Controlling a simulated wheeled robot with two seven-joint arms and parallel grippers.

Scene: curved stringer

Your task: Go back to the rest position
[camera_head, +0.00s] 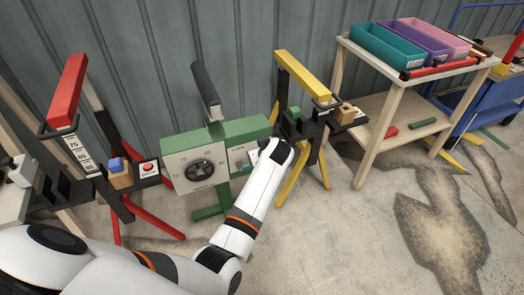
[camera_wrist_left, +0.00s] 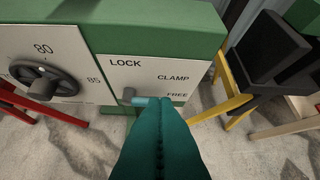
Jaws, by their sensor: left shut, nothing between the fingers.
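My left arm reaches from the bottom left to the green machine (camera_head: 248,128) in the middle of the head view. My left gripper (camera_wrist_left: 158,101) is shut and empty, its teal fingers in front of the machine's LOCK panel (camera_wrist_left: 145,72). The lock lever, with a grey pivot (camera_wrist_left: 128,94), points right, roughly toward the FREE label; its end is at or behind the fingertips, and I cannot tell whether they touch. A dial (camera_wrist_left: 44,83) sits left of the panel, with its number 80 at the top. My right gripper is not in view.
A red stand (camera_head: 72,92) with a red button is at left. A yellow stand (camera_head: 300,75) is just right of the machine. A wooden table (camera_head: 375,105) with coloured bins (camera_head: 387,46) and a blue cart (camera_head: 490,103) are farther right. The front right floor is open.

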